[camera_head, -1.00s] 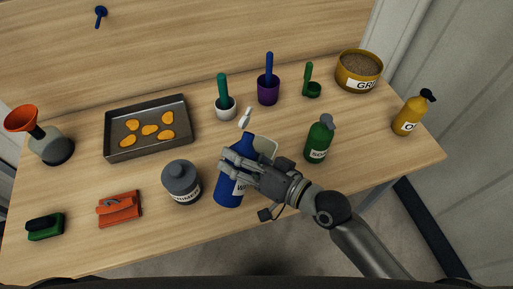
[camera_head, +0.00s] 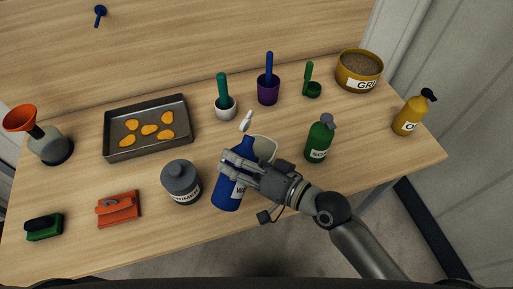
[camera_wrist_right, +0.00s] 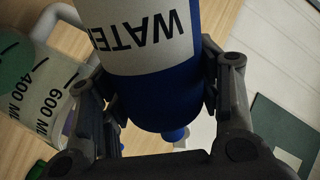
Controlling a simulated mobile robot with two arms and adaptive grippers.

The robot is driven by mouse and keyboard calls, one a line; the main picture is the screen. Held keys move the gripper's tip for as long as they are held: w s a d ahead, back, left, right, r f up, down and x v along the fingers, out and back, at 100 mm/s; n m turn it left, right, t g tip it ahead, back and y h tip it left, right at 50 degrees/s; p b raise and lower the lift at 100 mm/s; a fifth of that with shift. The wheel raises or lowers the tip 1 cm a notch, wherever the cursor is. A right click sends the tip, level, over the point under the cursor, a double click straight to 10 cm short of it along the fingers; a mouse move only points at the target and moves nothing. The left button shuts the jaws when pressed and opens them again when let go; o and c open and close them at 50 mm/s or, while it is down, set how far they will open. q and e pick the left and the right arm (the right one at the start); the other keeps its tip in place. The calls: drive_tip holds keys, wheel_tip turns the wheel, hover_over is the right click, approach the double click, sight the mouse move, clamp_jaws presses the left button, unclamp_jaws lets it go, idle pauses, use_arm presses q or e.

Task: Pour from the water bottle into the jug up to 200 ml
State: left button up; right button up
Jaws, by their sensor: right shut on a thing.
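The blue water bottle (camera_head: 226,195) is near the table's front edge, its top leaning right in the head view. My right gripper (camera_head: 238,168) is shut around its side, and its fingers partly cover the label. The right wrist view shows the bottle (camera_wrist_right: 150,85) between the fingers with its WATER label upside down. The pale jug (camera_head: 266,147) stands just behind the bottle and gripper, partly hidden. Its 400 and 600 ML marks and handle show in the right wrist view (camera_wrist_right: 45,95); its water level cannot be told. My left gripper is out of view.
A white tip (camera_head: 246,121) shows above the bottle.

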drive_tip(key=shift+f, duration=0.15)
drive_tip(key=shift+s+a+r+m+g+p, duration=0.15)
drive_tip(key=shift+r+m+g+p, duration=0.15)
drive_tip(key=shift+r+m+p, duration=0.35)
idle(1.0)
drive_tip(key=shift+s+f+m+g, duration=0.1)
drive_tip(key=shift+f+m+g, duration=0.3)
drive_tip(key=shift+m, duration=0.55)
idle(0.5)
drive_tip(key=shift+w+d+r+m+p, duration=0.25)
drive_tip(key=shift+w+r+m+p, duration=0.35)
drive_tip(key=shift+p, duration=0.5)
idle(1.0)
drive_tip(key=shift+f+m+g, duration=0.3)
drive_tip(key=shift+m, duration=0.2)
idle(1.2)
